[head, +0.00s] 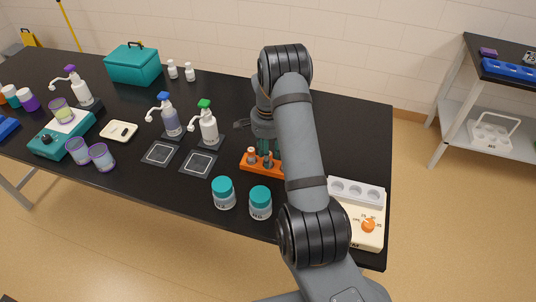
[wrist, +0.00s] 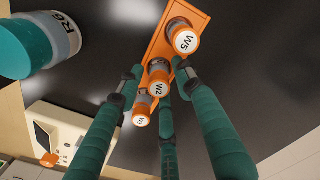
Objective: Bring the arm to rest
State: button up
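In the head view my arm reaches over the black bench, and its forearm hides part of my gripper (head: 266,147). The teal fingers point down at an orange rack (head: 247,168) holding small vials. In the wrist view my gripper (wrist: 158,72) has its fingertips apart, on both sides of an orange-capped vial marked W2 (wrist: 158,77). The vial stands in the orange rack (wrist: 196,18). I see no clear contact between fingers and vial. A vial marked W5 (wrist: 186,41) and another orange-capped vial (wrist: 141,117) stand in the same rack.
Two teal-lidded jars (head: 224,193) stand near the front edge. A cream device (head: 367,222) and a grey holed block (head: 357,190) are right of my arm. Pump bottles (head: 208,125) stand left of the rack. A shelf unit (head: 470,80) is at far right.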

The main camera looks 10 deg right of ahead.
jog(key=o, duration=0.3)
jog(key=o, duration=0.4)
jog(key=shift+o, duration=0.2)
jog(key=shift+r, duration=0.1)
dwell(0.3)
jog(key=shift+r+p, duration=2.1)
jog(key=shift+r, duration=1.35)
jog(key=shift+f, duration=0.1)
notch_tip(320, 180, down, 7)
jog(key=b, duration=0.4)
